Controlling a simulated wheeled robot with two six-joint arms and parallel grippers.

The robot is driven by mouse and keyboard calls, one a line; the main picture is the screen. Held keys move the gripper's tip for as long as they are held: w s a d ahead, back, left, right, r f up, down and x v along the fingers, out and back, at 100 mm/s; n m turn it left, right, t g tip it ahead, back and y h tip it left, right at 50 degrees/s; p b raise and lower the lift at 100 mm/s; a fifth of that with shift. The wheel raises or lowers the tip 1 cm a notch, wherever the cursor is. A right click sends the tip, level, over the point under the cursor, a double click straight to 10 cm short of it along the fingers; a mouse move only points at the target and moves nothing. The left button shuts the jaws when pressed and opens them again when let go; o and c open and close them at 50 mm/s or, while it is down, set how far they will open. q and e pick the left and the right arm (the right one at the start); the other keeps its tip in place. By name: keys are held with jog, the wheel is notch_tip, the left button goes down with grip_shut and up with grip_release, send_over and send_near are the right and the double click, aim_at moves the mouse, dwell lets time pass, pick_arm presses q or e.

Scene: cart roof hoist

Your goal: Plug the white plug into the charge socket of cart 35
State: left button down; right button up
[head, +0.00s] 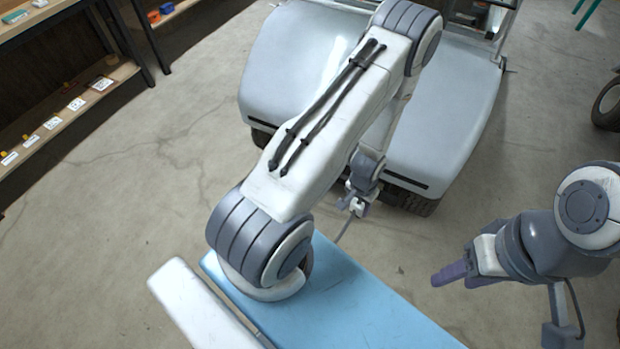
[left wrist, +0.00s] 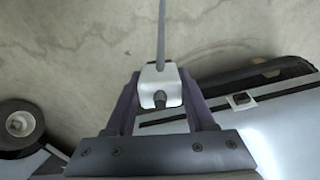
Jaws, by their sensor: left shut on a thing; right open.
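My left gripper (head: 354,202) is shut on the white plug (left wrist: 160,88), which sits between its two fingers in the left wrist view. A grey cable (left wrist: 161,30) runs from the plug; in the head view it drops towards the blue panel. The plug is in front of the pale cart (head: 440,130), near its lower edge. No cart number is readable. My right gripper (head: 452,275) is open and empty over the floor.
A blue panel (head: 350,300) and a white bar (head: 195,300) lie in the foreground. Shelves (head: 60,122) with small labelled items stand at the left. A dark wheel (head: 607,102) is at the right edge. Bare concrete floor is clear left of the cart.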

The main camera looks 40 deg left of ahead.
pick_arm(q)
jog(key=w+a+f+n+t+y+b, duration=0.1)
jog(key=w+a+f+t+b, duration=0.3)
jog(key=w+a+f+b, duration=0.75)
jog(key=w+a+f+n+t+y+b, duration=0.15)
jog(key=f+t+b, duration=0.35)
jog(key=b, duration=1.3)
jog(key=a+f+t+y+b, duration=0.1)
jog(key=a+f+t+b, duration=0.2)
jog(key=a+b, duration=0.4)
jog(key=a+f+t+y+b, duration=0.1)
jog(key=a+f+t+b, duration=0.3)
jog(key=b, duration=1.8)
jog(key=s+a+f, duration=0.1)
jog(key=a, duration=0.2)
jog(key=shift+t+b, duration=0.3)
jog(key=shift+b, duration=0.1)
jog(key=shift+x, duration=2.9)
